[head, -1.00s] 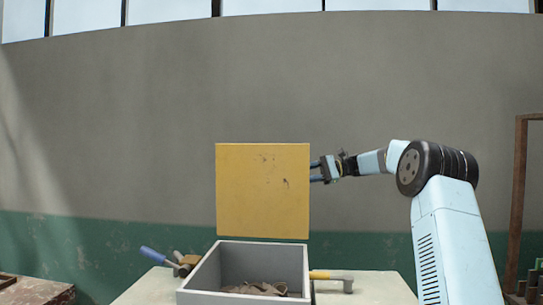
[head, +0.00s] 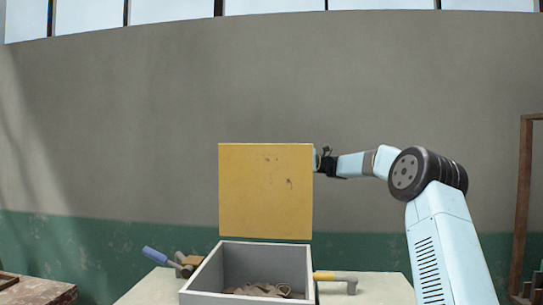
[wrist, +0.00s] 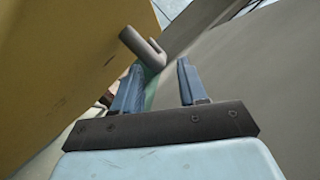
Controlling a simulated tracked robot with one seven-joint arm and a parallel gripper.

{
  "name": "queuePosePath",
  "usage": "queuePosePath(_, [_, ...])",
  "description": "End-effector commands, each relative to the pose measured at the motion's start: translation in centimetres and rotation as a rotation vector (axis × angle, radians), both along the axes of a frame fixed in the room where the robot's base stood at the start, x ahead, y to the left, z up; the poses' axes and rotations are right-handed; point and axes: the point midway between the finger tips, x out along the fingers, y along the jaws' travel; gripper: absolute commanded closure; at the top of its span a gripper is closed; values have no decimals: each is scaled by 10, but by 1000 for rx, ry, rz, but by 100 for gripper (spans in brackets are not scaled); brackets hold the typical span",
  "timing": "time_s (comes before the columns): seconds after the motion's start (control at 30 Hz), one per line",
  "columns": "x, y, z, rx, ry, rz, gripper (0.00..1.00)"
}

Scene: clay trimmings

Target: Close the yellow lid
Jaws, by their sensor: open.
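The yellow lid (head: 265,190) stands upright at the back of the grey box (head: 250,262), which is open with clay trimmings (head: 263,289) inside. In the wrist view the lid's face (wrist: 60,60) fills the left side, and a grey peg-like handle (wrist: 143,47) sticks out from it. My gripper (wrist: 165,80) is open and empty, with its fingers short of the handle. In the head view my gripper is mostly hidden behind the lid's right edge; only its wrist end shows.
The box stands on a pale table (head: 375,290). A blue-handled tool (head: 156,256) lies left of the box and a yellow-handled tool (head: 337,279) lies right of it. A brown frame (head: 525,200) stands at the far right.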

Motion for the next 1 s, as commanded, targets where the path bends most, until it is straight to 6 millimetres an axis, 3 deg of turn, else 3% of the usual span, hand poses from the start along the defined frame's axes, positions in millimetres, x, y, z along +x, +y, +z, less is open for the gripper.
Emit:
queuePosePath(0.1, [-3,19,4,-1,-1,3,58])
queuePosePath(0.3, [-5,38,8,-2,0,1,58])
queuePosePath(0.7, [-6,43,10,-1,0,1,58])
queuePosePath(1.0, [-6,43,10,-1,0,0,86])
